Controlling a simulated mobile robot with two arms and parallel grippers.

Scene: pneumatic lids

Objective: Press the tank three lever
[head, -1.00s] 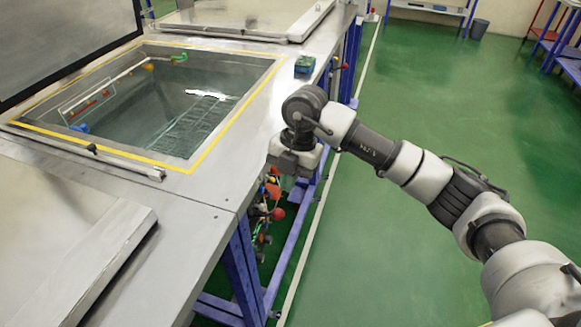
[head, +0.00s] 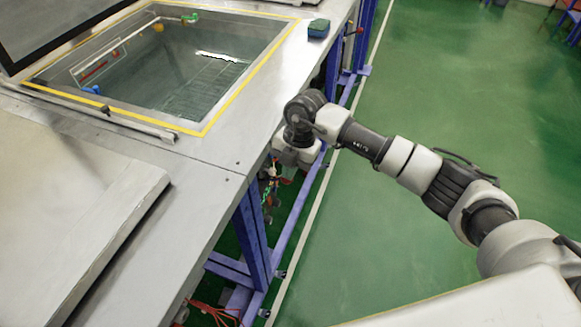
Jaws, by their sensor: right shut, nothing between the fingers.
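The open tank (head: 185,75) has a yellow-edged rim in the steel bench and holds water. Under the bench edge is a cluster of valves and tubing (head: 268,190), with a small red part (head: 285,181). My right gripper (head: 292,160) points down at the bench's outer side, close to this cluster. It is shut and empty. Its wrist covers part of the valves, and its fingertips are hard to make out. I cannot tell which part is the tank three lever. My left gripper is out of view.
A closed lid (head: 75,190) covers the nearer bench at left. Blue legs (head: 252,232) stand below, with red tubing (head: 212,312) near the floor. The green floor (head: 460,90) at right is clear.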

